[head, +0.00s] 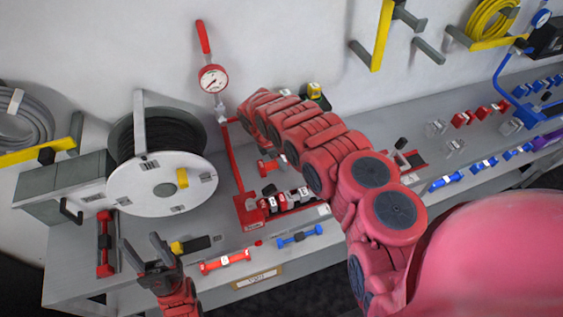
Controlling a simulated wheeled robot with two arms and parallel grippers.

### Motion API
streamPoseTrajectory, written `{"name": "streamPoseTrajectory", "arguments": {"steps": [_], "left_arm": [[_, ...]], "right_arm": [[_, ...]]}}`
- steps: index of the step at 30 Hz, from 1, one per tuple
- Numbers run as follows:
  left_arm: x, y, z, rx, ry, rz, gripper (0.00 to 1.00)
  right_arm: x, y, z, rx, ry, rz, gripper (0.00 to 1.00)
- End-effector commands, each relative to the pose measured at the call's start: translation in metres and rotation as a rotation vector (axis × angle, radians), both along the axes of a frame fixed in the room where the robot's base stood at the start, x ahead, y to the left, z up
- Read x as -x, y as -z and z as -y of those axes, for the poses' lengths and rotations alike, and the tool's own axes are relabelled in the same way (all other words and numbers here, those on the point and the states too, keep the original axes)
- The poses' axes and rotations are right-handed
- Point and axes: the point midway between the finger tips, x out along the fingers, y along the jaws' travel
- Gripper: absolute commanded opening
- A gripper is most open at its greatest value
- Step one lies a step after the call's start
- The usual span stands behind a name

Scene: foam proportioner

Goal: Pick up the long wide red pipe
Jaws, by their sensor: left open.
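One red piece with a dark middle (105,243) lies lengthwise at the far left. I cannot tell for sure which is the long wide red pipe. My left gripper (141,243) is open and empty between them, with the first piece to its left and the second to its right. My red right arm crosses the middle of the view and hides part of the bench; its gripper jaws do not show.
A white hose reel (161,186) with black hose stands behind my left gripper. A yellow-and-black tool (190,245) lies just right of that gripper. A blue piece (298,236) lies further right. A red stand with a gauge (213,78) rises mid-bench.

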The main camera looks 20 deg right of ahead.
Motion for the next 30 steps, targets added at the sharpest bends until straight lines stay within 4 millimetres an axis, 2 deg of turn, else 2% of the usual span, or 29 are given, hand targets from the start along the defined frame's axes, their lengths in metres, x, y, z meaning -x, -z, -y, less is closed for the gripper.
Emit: {"name": "streamPoseTrajectory", "arguments": {"steps": [1,9,22,30], "left_arm": [[0.0,0.0,0.0,0.0,0.0,0.0,0.5],[0.0,0.0,0.0,0.0,0.0,0.0,0.5],[0.0,0.0,0.0,0.0,0.0,0.0,0.5],[0.0,0.006,0.0,0.0,0.0,0.0,0.5]], "right_arm": [[0.0,0.0,0.0,0.0,0.0,0.0,0.49],[0.0,0.0,0.0,0.0,0.0,0.0,0.01],[-0.001,-0.001,0.0,0.0,0.0,0.001,0.0],[-0.002,-0.013,0.0,-0.001,-0.002,0.003,0.0]]}}
